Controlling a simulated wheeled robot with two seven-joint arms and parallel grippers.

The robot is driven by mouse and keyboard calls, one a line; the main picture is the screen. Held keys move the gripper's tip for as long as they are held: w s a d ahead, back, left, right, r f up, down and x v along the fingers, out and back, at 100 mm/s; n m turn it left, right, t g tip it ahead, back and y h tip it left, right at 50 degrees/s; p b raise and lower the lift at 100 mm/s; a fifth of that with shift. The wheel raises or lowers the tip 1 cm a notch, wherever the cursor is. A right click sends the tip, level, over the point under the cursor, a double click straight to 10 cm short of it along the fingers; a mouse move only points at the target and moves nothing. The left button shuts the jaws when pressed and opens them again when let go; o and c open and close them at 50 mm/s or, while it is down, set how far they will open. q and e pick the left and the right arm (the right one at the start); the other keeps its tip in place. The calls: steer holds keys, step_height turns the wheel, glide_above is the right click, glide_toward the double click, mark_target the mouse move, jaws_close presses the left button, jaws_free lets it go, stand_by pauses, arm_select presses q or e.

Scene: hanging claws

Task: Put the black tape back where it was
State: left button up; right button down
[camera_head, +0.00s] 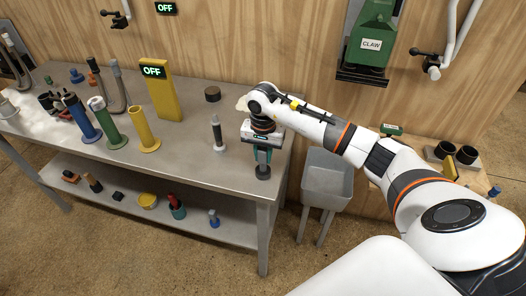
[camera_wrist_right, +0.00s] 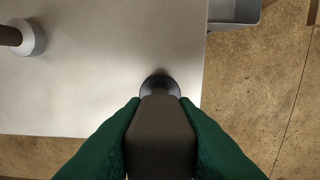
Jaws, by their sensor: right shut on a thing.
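My right gripper (camera_head: 263,155) is above the front right corner of the metal table (camera_head: 190,150), pointing down. Its green fingers (camera_wrist_right: 160,135) are shut on a dark, blocky upright piece (camera_wrist_right: 160,128) with a round base (camera_head: 263,172). I cannot tell whether that base touches the tabletop. A short black roll (camera_head: 212,94), possibly the black tape, lies flat near the table's back edge, behind and left of my gripper. Whether the held piece is tape or a stand cannot be told. My left gripper is not in view.
A dark-topped post with a pale base (camera_head: 217,133) stands left of my gripper. Yellow (camera_head: 145,130), green (camera_head: 108,125) and blue (camera_head: 80,118) posts stand further left. A yellow sign (camera_head: 161,92) reads OFF. A grey bin (camera_head: 327,180) is right of the table.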

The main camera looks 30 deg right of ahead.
steer(key=shift+f, duration=0.15)
steer(key=c, duration=1.2)
jaws_free()
steer(key=shift+o, duration=0.2)
steer(key=shift+r, duration=0.2)
step_height(320, 180, up, 11)
steer(key=b, duration=0.3)
steer(key=shift+r, duration=0.5)
